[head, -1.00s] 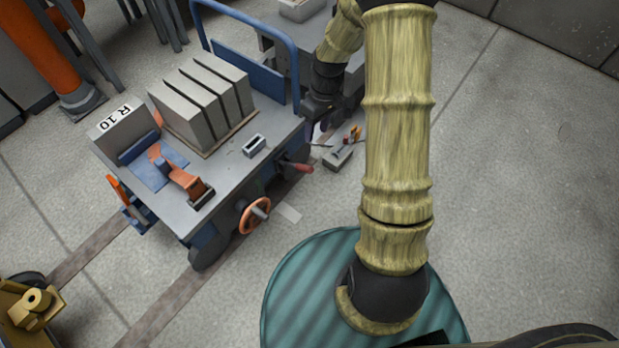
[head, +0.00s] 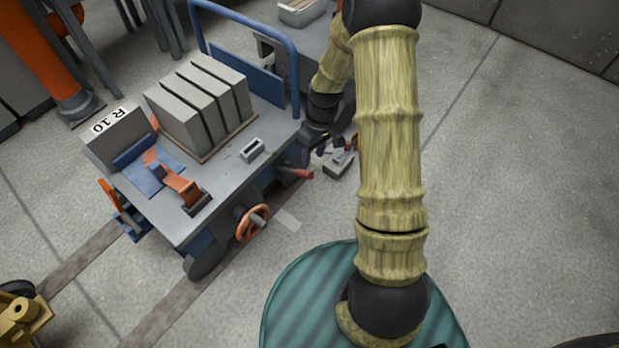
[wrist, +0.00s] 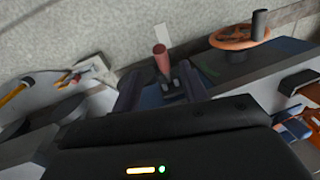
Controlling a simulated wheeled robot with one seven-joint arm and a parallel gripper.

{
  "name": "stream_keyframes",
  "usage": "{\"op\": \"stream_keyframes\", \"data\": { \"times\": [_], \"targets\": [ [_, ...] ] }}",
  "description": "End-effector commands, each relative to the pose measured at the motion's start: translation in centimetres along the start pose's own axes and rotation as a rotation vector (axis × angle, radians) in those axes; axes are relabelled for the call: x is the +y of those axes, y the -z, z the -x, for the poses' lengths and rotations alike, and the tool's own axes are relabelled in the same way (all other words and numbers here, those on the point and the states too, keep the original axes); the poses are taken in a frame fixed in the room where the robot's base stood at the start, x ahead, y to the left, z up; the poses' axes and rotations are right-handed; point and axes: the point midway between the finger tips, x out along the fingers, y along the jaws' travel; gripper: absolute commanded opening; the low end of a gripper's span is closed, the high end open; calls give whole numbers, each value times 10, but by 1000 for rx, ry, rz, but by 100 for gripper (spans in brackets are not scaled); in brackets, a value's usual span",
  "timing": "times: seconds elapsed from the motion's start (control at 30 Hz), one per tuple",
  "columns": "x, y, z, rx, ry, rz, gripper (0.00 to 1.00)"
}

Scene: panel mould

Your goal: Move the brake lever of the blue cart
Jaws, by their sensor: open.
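The blue cart (head: 222,196) stands left of centre in the head view, with a grey top. Its brake lever with a red grip (head: 299,173) sticks out from the cart's right side. In the wrist view the red grip (wrist: 161,58) stands up from a dark bracket, seen between and beyond my fingers. My gripper (head: 318,150) is just above and right of the lever in the head view, partly hard to make out against the dark cart side. In the wrist view my gripper (wrist: 161,84) is open and empty. I cannot tell whether the fingers touch the lever.
An orange handwheel (head: 251,223) is on the cart's near side. Grey slabs (head: 199,106) and a small metal box (head: 252,150) sit on the cart top. A tool tray (head: 340,163) is right of the lever. Open floor (head: 520,190) lies to the right.

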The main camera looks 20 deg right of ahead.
Motion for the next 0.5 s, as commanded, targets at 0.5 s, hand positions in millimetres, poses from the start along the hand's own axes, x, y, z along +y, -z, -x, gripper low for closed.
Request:
{"op": "stream_keyframes", "data": {
  "times": [0.5],
  "targets": [
    [0,0,-88,0,1,0,43]
  ]
}}
